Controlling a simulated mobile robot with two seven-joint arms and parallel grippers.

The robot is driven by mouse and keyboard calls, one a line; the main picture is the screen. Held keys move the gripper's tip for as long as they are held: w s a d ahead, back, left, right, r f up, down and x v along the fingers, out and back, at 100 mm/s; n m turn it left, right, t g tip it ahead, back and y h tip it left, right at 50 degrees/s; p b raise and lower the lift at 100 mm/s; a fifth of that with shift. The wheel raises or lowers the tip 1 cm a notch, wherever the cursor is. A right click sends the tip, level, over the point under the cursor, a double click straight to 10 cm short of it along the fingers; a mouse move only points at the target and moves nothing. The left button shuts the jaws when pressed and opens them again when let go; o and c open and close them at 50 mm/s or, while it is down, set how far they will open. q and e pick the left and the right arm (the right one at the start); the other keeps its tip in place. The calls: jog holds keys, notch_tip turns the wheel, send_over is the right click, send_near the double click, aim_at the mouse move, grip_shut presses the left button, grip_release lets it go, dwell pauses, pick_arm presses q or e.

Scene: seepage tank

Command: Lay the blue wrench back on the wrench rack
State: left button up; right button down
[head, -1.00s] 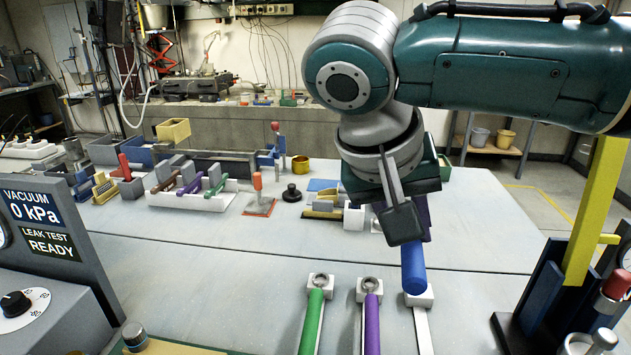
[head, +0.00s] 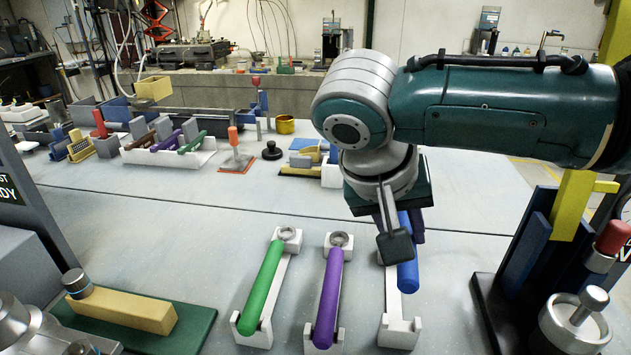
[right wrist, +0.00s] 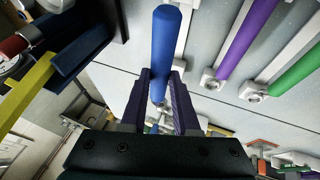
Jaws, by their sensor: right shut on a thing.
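The blue wrench (head: 407,268) is in my right gripper (head: 403,228), whose jaws are partly hidden behind the wrist in the head view. The right wrist view shows the wrench's blue handle (right wrist: 168,50) between the two purple fingers (right wrist: 160,100). The wrench rack has three white cradles. The left one bears a green wrench (head: 262,285) and the middle one a purple wrench (head: 328,297). The blue wrench is over the right cradle (head: 400,332), which bears no other wrench; I cannot tell whether they touch. My left gripper is not in view.
A dark stand with a yellow post (head: 571,225) and a red-capped fitting (head: 611,240) stands close on the right. A yellow block (head: 122,310) on a green base lies at the left. A white tray (head: 165,152) with several tools is farther back. The mid-table is mostly clear.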

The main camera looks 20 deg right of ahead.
jog(key=shift+f+b, duration=2.7)
jog(key=shift+f, duration=1.5)
jog(key=c, duration=0.6)
grip_release()
jog(key=p+v, duration=0.2)
jog(key=v, duration=0.8)
